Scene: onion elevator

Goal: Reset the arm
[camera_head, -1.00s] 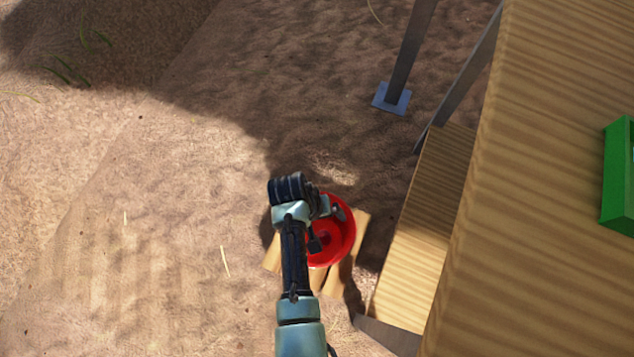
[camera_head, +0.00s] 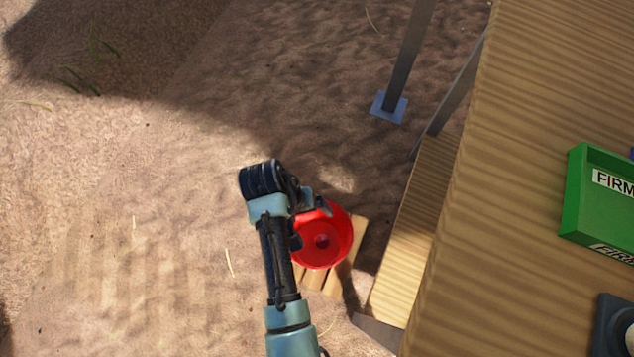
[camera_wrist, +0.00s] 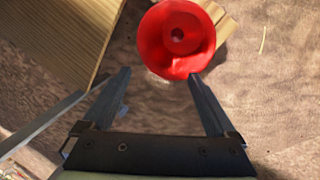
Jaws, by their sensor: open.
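My gripper (camera_wrist: 157,95) is open in the wrist view, its two fingers spread wide with nothing between them. A red bowl-like container (camera_wrist: 176,52) with a hole or dark spot at its centre lies beyond the fingertips. In the head view my gripper (camera_head: 309,222) is at the left part of the same red container (camera_head: 335,243) and partly covers it. I cannot tell whether they touch. My arm reaches up from the bottom of the head view.
The red container stands on a small wooden slatted platform (camera_head: 347,272) on sandy ground (camera_head: 120,200). A wooden table (camera_head: 500,180) is at the right, with a green tray (camera_head: 573,205) and a dark object (camera_head: 615,325). A metal post (camera_head: 405,65) stands behind. The left ground is open.

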